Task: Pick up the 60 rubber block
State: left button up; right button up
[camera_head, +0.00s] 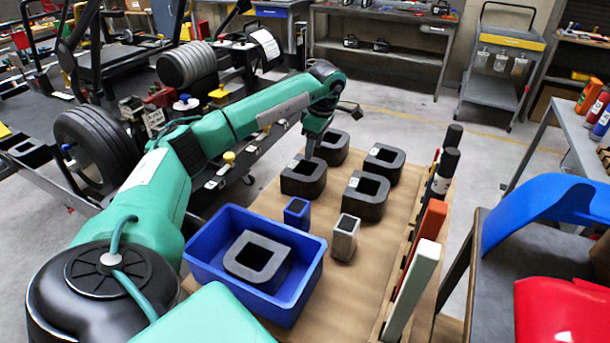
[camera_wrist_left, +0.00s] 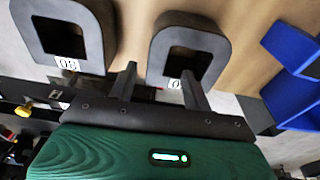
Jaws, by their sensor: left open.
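Dark grey U-shaped blocks with square openings stand on the brown bench. My open left gripper (camera_head: 312,152) is just above the near-left block (camera_head: 303,177), beside the far-left block (camera_head: 332,148). In the left wrist view the open fingers (camera_wrist_left: 158,75) reach over the nearer block (camera_wrist_left: 190,35): one finger is by the gap between blocks, the other by its opening. That block's label is partly hidden; only a 0 shows. The other block (camera_wrist_left: 105,30) has an upside-down label that seems to read 80. Contact cannot be told. My right gripper is not in view.
Two more grey blocks (camera_head: 383,163) (camera_head: 365,196) stand to the right. A blue bin (camera_head: 200,272) holds another grey block (camera_head: 257,262). Upright bars (camera_head: 412,290) line the bench's right edge.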

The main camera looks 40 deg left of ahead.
pick_arm(q)
jog(key=shift+a+f, duration=0.1)
jog(key=shift+f, duration=0.45)
jog(key=f, duration=0.4)
jog(key=shift+w+a+f+p, duration=0.1)
jog(key=shift+a+f+p, duration=0.25)
jog(key=shift+p, duration=0.05)
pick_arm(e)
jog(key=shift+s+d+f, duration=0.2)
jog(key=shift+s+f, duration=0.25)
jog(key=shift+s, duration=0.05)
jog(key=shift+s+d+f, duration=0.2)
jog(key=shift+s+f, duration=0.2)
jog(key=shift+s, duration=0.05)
pick_arm(q)
grip_shut()
jog(key=shift+r, duration=0.1)
